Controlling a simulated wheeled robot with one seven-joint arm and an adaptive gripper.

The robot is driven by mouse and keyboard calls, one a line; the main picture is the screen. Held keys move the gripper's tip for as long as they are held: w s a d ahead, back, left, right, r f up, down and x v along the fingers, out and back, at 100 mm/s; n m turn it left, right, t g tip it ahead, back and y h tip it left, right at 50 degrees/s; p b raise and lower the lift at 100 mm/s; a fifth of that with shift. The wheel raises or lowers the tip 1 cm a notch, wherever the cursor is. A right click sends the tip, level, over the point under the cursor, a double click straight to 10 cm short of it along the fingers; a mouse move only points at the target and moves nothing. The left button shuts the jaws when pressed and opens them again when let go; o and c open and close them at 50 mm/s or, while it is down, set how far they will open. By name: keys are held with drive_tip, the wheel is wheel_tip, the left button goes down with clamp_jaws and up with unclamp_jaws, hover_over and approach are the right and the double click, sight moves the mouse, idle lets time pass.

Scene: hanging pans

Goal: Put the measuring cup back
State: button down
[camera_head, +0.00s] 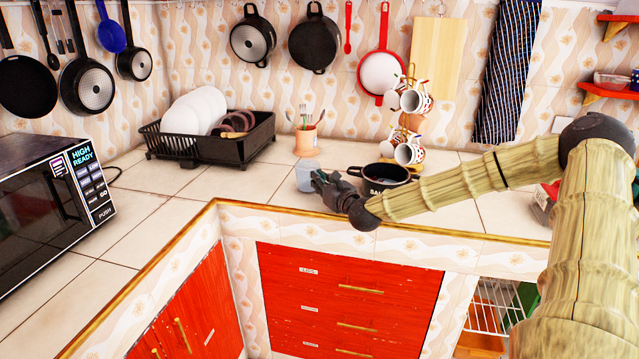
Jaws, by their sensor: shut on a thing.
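The measuring cup appears to be the small pale, see-through cup (306,175) near the counter's front edge, in front of the clay-coloured utensil pot. My gripper (322,182) reaches in from the right and is shut on this cup at its right side. The dark fingers cover part of the cup. It looks upright; I cannot tell whether its base touches the counter.
A dark pot (390,174) stands just right of my gripper. Behind are the utensil pot (306,141) and a mug tree with mugs (409,153). A black dish rack (208,150) is at left. Pans hang on the wall. The tiled counter (165,215) is clear front left.

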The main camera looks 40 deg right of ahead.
drive_tip(key=shift+f, duration=0.2)
drive_tip(key=shift+f, duration=0.2)
drive_tip(key=c, duration=1.5)
unclamp_jaws()
drive_tip(key=shift+c, duration=0.2)
drive_tip(key=shift+r, duration=0.15)
